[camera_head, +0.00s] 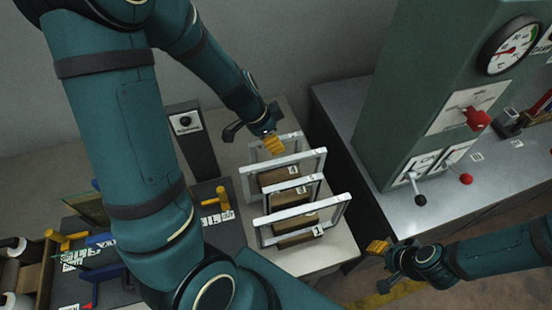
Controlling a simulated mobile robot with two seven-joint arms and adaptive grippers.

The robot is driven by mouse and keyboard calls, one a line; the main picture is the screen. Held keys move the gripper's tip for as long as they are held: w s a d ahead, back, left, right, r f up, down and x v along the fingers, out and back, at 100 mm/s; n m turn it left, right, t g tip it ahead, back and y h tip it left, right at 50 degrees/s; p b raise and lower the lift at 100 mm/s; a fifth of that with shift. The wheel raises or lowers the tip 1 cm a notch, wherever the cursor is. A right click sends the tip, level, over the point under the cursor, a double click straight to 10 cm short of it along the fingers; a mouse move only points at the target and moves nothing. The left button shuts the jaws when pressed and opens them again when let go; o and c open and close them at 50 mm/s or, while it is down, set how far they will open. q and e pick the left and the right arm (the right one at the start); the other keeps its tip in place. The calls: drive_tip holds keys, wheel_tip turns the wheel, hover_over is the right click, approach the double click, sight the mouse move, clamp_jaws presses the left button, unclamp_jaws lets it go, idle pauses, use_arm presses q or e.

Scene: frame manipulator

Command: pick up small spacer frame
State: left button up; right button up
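Several silver rectangular frames stand upright in a row on a pale table. The front one (346,213) and another wide one (316,160) look larger. A smaller frame (318,188) stands between them, and another (296,138) is at the back. Brown blocks sit at their lower parts. My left gripper (273,144) is over the back end of the row, its yellow fingertip pad close to the back frame's top bar. I cannot tell whether it touches it or how wide the fingers are. My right gripper (377,247) is right of the table, apart from the frames; its opening is unclear.
A green machine (400,100) with a gauge (511,45) and levers stands on a grey bench (335,95) at right. A dark post (190,140) stands left of the frames. A dark worktop with yellow-handled tools and a wooden crate (48,262) is at left.

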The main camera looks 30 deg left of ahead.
use_arm(q)
drive_tip(key=shift+x, duration=1.1)
drive_tip(key=shift+f+b, duration=0.25)
drive_tip(key=shift+b, duration=0.4)
clamp_jaws()
